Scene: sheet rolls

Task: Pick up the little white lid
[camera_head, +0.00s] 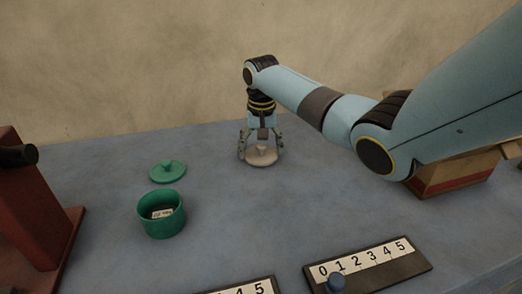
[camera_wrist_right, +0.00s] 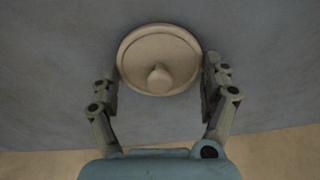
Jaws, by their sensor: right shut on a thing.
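The little white lid (camera_head: 261,157) is a round off-white disc with a small knob on top. It is at the back middle of the blue table in the head view, and it shows near the top middle of the right wrist view (camera_wrist_right: 146,42). My right gripper (camera_head: 260,149) points down over it, with a finger on either side of its rim. In the right wrist view, the right gripper (camera_wrist_right: 162,74) is shut on the lid. I cannot tell whether the lid touches the table. My left gripper is not in view.
A green pot (camera_head: 161,224) holding a white label stands at the front left, its green lid (camera_head: 167,174) behind it. Numbered strips (camera_head: 372,276) lie along the front edge. A red stand (camera_head: 33,195) is at left, and a box (camera_head: 458,180) at right under my arm.

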